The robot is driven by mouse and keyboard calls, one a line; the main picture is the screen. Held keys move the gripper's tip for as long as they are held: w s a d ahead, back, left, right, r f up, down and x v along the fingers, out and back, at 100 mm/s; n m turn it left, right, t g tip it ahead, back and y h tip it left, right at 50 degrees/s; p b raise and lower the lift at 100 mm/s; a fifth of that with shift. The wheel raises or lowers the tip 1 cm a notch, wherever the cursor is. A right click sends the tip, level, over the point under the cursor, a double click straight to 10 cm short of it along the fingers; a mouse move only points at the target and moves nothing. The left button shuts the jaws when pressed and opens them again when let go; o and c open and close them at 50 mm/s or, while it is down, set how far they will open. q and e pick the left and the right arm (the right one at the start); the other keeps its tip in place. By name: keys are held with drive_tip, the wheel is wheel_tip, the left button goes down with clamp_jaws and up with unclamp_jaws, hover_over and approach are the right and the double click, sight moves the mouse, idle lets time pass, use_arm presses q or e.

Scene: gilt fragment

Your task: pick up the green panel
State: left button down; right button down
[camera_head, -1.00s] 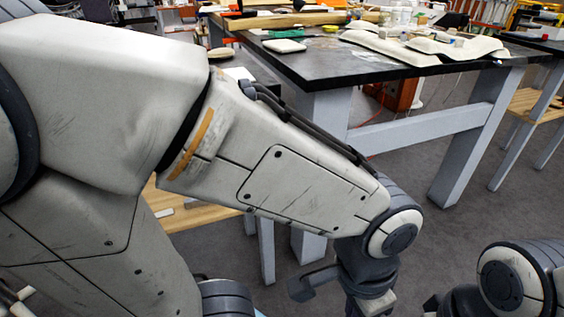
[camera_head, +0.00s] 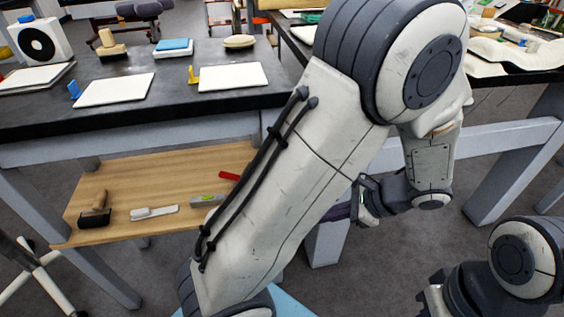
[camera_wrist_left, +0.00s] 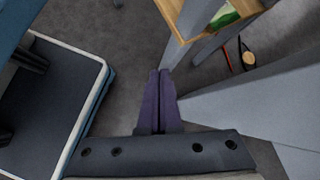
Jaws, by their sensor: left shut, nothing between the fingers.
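A green item (camera_head: 312,17), partly hidden behind my left arm, lies on the right black-topped table; I cannot tell if it is the green panel. A small grey-green item (camera_head: 208,200) lies on the low wooden shelf. My left gripper (camera_head: 341,212) is beside the tables, below top height, partly hidden by my own arm. Its purple fingers (camera_wrist_left: 160,76) are shut and empty, apart from the green patch. My right arm shows at the lower right; its fingers are out of frame.
A black-topped table (camera_head: 130,112) at left carries white boards, a blue block and a fan-like box. Its wooden shelf (camera_head: 150,180) holds a mallet, a brush and a red item. Grey table legs (camera_wrist_left: 245,100) stand close to the left gripper. Grey floor is open between.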

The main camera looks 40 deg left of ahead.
use_arm(q)
drive_tip(key=w+a+f+m+y+p, duration=0.1)
drive_tip(key=w+a+f+m+y, duration=0.45)
drive_tip(key=w+a, duration=0.35)
drive_tip(key=shift+n+t, duration=0.25)
drive_tip(key=shift+t, duration=0.05)
drive_tip(key=a+b, duration=0.1)
drive_tip(key=a, duration=0.3)
drive_tip(key=s+a+b, duration=0.1)
drive_tip(key=a, duration=0.3)
drive_tip(key=a+b, duration=0.1)
drive_tip(key=a, duration=0.3)
drive_tip(key=shift+s+a+f, duration=0.25)
drive_tip(key=shift+s+a, duration=0.05)
drive_tip(key=shift+a, duration=0.1)
drive_tip(key=shift+f+b, duration=0.5)
drive_tip(key=shift+b, duration=0.15)
drive_tip(key=shift+f, duration=0.2)
drive_tip(key=shift+d+p, duration=0.5)
drive_tip(key=shift+d, duration=0.5)
drive_tip(key=shift+f, duration=0.1)
